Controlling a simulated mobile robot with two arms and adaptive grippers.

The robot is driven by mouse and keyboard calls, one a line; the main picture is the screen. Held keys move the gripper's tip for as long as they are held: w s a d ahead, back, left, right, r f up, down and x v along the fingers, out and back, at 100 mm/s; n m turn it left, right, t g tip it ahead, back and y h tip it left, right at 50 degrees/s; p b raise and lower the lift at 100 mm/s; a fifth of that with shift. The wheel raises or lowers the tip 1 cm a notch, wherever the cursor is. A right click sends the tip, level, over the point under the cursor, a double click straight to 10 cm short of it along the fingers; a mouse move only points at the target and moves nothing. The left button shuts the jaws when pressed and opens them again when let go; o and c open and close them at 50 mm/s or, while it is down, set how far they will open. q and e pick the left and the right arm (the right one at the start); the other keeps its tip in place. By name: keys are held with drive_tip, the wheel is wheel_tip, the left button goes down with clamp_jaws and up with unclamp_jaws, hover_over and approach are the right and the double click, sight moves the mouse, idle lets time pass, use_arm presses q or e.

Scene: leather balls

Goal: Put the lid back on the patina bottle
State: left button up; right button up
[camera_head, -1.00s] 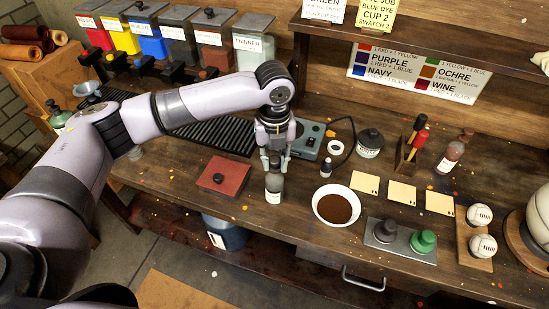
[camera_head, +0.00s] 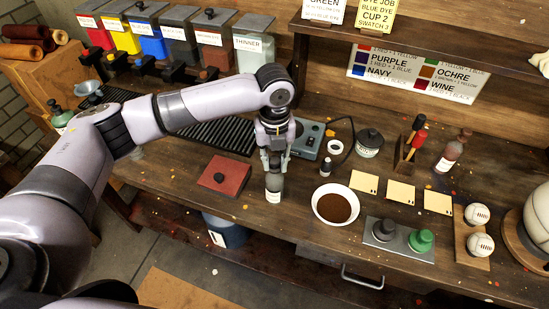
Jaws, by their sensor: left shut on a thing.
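A small grey bottle with a pale label (camera_head: 274,186) stands upright near the front edge of the workbench; I take it as the patina bottle, though its label is too small to read. My left gripper (camera_head: 274,165) points straight down over it, its fingertips at the bottle's top. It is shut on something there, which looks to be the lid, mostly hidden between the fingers. I cannot tell whether the lid is seated on the neck. My right gripper is not in view.

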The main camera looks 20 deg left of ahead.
use_arm(q)
drive_tip(key=o, duration=1.1)
drive_tip(key=shift+o, duration=0.5)
drive_tip(key=o, duration=0.4)
drive_tip(key=shift+r+p, duration=3.55)
drive_tip(key=shift+p, duration=0.45)
drive_tip(key=shift+c, duration=0.5)
